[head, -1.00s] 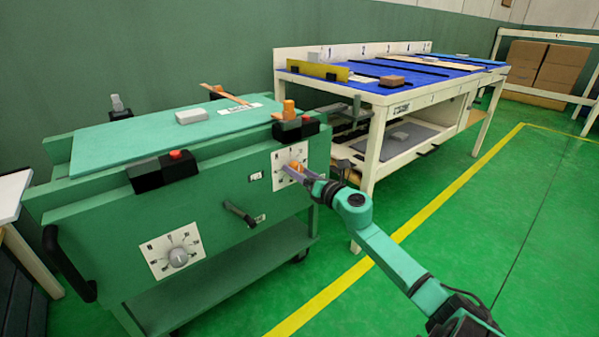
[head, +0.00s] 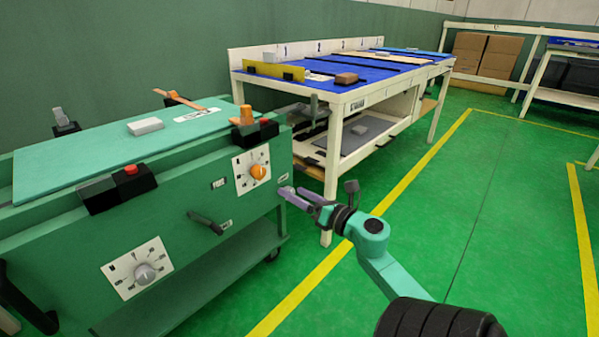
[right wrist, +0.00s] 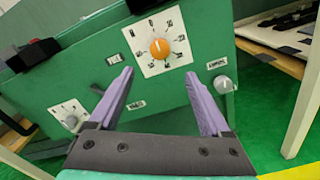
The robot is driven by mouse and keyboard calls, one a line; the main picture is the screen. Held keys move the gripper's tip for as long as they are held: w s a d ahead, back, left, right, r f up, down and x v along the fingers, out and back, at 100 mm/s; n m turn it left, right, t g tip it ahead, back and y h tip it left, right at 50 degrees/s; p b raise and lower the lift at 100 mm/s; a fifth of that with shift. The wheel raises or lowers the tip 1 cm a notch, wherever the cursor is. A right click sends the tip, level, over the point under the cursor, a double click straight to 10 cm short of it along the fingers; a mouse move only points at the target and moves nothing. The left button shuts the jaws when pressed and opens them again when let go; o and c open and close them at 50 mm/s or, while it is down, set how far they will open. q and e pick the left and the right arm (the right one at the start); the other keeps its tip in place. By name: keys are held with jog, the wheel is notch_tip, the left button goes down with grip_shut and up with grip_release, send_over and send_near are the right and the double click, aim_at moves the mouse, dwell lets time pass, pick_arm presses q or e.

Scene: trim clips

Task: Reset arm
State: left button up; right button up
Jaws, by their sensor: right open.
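My right gripper (head: 292,200) is open and empty in the head view, a little to the right of the green cart's front panel. In the right wrist view its two purple fingers (right wrist: 162,100) are spread wide with nothing between them. The orange knob (head: 258,172) on its white dial plate sits on the cart front, apart from the fingers; it also shows in the right wrist view (right wrist: 160,48), beyond the fingertips. My right arm (head: 375,245) reaches in from the lower right. My left gripper is not seen.
The green cart (head: 180,235) carries a grey dial knob (head: 145,273), a black lever (head: 205,222), and red-button boxes (head: 131,170) on its edge. A white workbench (head: 335,190) with a blue top stands behind. Green floor (head: 440,220) on the right is open.

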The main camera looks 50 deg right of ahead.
jog(key=shift+s, duration=0.45)
